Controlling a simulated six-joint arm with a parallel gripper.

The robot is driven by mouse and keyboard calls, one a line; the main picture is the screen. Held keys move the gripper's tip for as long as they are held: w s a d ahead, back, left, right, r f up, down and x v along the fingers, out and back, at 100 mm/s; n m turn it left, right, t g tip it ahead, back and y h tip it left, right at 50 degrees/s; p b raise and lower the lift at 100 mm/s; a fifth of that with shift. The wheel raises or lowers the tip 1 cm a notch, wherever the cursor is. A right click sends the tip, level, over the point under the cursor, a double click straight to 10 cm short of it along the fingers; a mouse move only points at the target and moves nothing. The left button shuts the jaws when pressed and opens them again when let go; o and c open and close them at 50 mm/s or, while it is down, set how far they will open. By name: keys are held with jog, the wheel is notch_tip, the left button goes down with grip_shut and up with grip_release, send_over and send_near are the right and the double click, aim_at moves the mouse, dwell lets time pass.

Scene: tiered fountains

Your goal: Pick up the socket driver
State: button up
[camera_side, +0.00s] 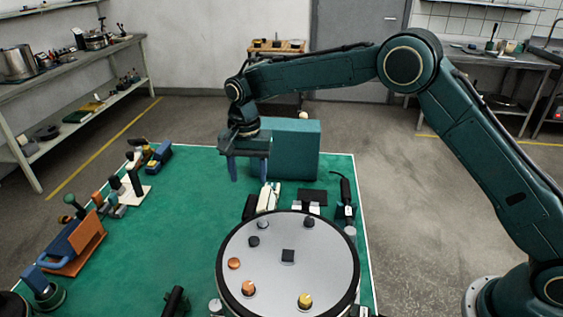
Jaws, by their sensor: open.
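I cannot tell for certain which object is the socket driver; the tools are small here. A dark green-handled tool (135,181) stands upright on a pale block at the left of the green mat (185,225). A black cylindrical tool (174,300) lies near the front edge of the picture. A black tool (345,190) with a cord-like loop is at the right. My gripper (248,181) points down with its blue fingers apart and nothing visible between them.
A round grey plate (270,262) with several small knobs stands at the front. White and black items (268,197) sit behind it. An orange and blue caddy (78,243) and several small tools line the left edge. The mat's left-centre is clear.

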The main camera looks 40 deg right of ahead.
aim_at(250, 204)
jog(key=shift+f, duration=3.6)
jog(key=shift+a+f, duration=0.1)
jog(key=shift+f, duration=2.5)
grip_shut()
jog(key=shift+r, duration=0.25)
notch_tip(250, 204, up, 20)
jog(key=shift+f, duration=0.15)
